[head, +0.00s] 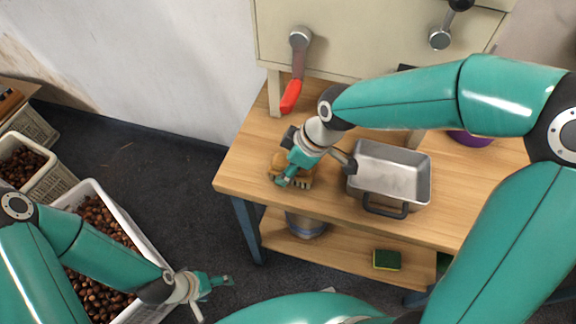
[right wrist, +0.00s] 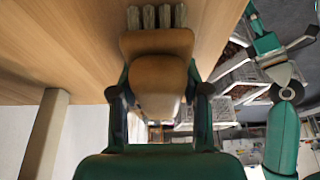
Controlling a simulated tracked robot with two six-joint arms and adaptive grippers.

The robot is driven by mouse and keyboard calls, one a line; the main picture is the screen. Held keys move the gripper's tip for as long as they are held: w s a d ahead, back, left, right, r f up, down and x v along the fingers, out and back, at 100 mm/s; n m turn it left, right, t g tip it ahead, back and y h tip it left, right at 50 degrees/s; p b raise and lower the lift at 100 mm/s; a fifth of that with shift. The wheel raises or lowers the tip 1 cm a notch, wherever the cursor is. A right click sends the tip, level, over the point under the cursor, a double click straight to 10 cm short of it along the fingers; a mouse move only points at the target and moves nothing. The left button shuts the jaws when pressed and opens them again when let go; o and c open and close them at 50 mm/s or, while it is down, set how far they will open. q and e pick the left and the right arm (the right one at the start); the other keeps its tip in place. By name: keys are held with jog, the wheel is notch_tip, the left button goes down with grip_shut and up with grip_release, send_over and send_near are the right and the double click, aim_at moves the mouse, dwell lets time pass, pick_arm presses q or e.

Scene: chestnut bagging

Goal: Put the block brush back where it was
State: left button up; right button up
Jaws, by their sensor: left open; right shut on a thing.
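The block brush, with a tan wooden body and pale bristles, is on or just above the left end of the wooden tabletop (head: 240,170); I cannot tell if it touches. In the head view the brush (head: 277,163) is partly hidden by my right gripper (head: 289,172). In the right wrist view the brush (right wrist: 158,75) sits between both fingers of the right gripper (right wrist: 160,98), bristles toward the wooden surface. The right gripper is shut on it. My left gripper (head: 222,282) is open and empty, low over the dark floor beside the chestnut crate.
A metal tray (head: 416,178) with a dark handle stands right of the brush. A cream machine (head: 375,40) with a red-handled lever (head: 292,95) rises behind. A green sponge (head: 387,260) lies on the lower shelf. A white crate (head: 122,216) of chestnuts stands lower left.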

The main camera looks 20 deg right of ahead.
jog(key=shift+f, duration=0.1)
jog(key=o, duration=1.2)
jog(key=shift+r, duration=0.25)
jog(key=p+v, duration=0.1)
jog(key=v, duration=1)
jog(key=shift+p, duration=0.35)
jog(key=shift+s+d+r, duration=0.15)
jog(key=shift+d+r, duration=0.05)
jog(key=shift+r, duration=0.15)
jog(key=shift+s, duration=0.1)
